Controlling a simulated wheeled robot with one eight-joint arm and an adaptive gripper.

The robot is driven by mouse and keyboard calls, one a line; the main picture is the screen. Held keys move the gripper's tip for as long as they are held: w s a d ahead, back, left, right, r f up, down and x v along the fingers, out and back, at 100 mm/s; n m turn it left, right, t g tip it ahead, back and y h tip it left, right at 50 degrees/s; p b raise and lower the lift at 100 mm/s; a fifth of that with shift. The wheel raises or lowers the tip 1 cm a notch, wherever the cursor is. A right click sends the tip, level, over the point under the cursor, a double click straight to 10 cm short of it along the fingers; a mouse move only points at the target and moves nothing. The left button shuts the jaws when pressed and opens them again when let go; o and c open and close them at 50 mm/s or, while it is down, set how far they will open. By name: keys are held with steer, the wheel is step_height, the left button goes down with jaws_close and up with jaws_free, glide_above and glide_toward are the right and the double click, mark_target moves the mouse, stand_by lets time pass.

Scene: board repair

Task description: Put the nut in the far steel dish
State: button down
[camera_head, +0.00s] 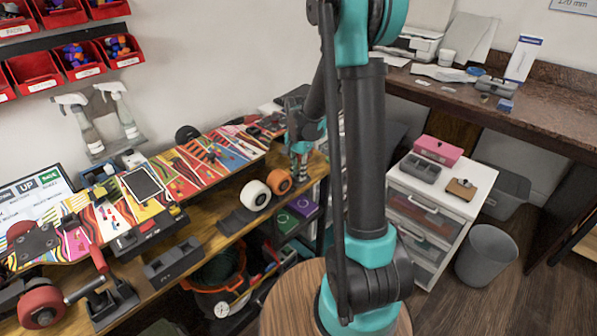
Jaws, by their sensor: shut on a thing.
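My gripper (298,174) points down over the right end of the long workbench, partly behind my own arm. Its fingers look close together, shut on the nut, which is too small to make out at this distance. I cannot make out the far steel dish; the bench end around the gripper is partly covered by my arm.
A skateboard deck (185,178) lies along the wooden workbench (205,245). White (255,196) and orange (279,181) wheels stand near its front edge. A white drawer cabinet (470,205) stands right, with a pink box (438,150) on top. A grey bin (486,256) stands beside it.

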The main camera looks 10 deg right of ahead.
steer(key=c, duration=1.3)
jaws_free()
steer(key=shift+o, duration=0.2)
steer(key=shift+c, duration=1.2)
steer(key=shift+r, duration=0.1)
step_height(320, 180, up, 7)
steer(key=shift+r, duration=0.15)
